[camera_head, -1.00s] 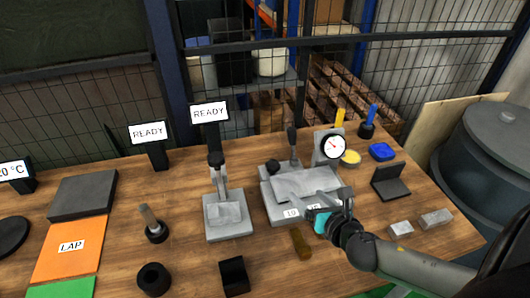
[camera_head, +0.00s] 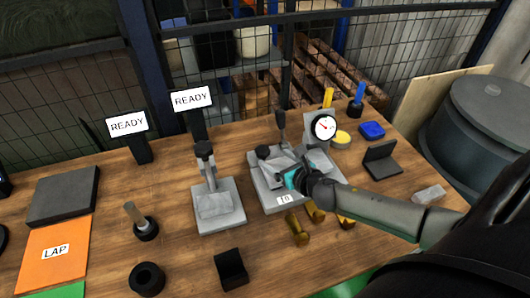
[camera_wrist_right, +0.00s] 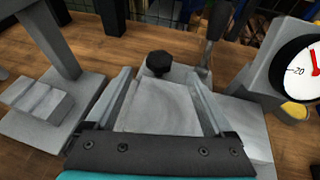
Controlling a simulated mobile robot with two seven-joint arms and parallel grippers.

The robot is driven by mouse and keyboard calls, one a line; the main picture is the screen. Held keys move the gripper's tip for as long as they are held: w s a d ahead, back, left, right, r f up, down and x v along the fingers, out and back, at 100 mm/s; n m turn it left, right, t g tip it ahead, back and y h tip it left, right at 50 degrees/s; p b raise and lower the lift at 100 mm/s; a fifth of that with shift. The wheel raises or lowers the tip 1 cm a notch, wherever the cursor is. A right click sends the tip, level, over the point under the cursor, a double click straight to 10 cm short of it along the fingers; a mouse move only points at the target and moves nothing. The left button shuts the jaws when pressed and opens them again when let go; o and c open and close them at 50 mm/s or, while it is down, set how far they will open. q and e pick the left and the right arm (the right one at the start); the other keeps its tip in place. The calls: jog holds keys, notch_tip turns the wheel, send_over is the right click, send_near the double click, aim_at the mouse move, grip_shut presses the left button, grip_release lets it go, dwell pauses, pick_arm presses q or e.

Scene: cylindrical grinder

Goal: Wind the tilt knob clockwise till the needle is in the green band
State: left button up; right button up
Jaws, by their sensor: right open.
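The tilt knob appears to be the black knob (camera_head: 263,152) at the back left of the grey fixture (camera_head: 268,200). It also shows in the right wrist view (camera_wrist_right: 160,62). My right gripper (camera_head: 279,164) is open over the fixture's plate, its fingers pointing at the knob. In the wrist view the knob lies just beyond the gap between the fingertips, apparently not held. The round white dial (camera_head: 323,127) with a red needle stands behind the fixture on the right; its edge also shows in the wrist view (camera_wrist_right: 303,68). I cannot make out a green band. My left gripper is out of view.
A black upright lever (camera_head: 281,119) stands close behind the fixture. Another grey stand (camera_head: 218,210) is on its left. Several brass pieces, including one at the front (camera_head: 298,230), lie near my right arm.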

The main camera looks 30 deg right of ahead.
aim_at(264, 151)
jog(key=b+x, duration=0.1)
jog(key=x, duration=0.5)
jog(key=shift+s, duration=0.1)
jog(key=shift+b+x, duration=0.3)
jog(key=shift+x, duration=0.6)
jog(key=shift+c, duration=0.3)
jog(key=c, duration=1.3)
jog(key=shift+h, duration=0.3)
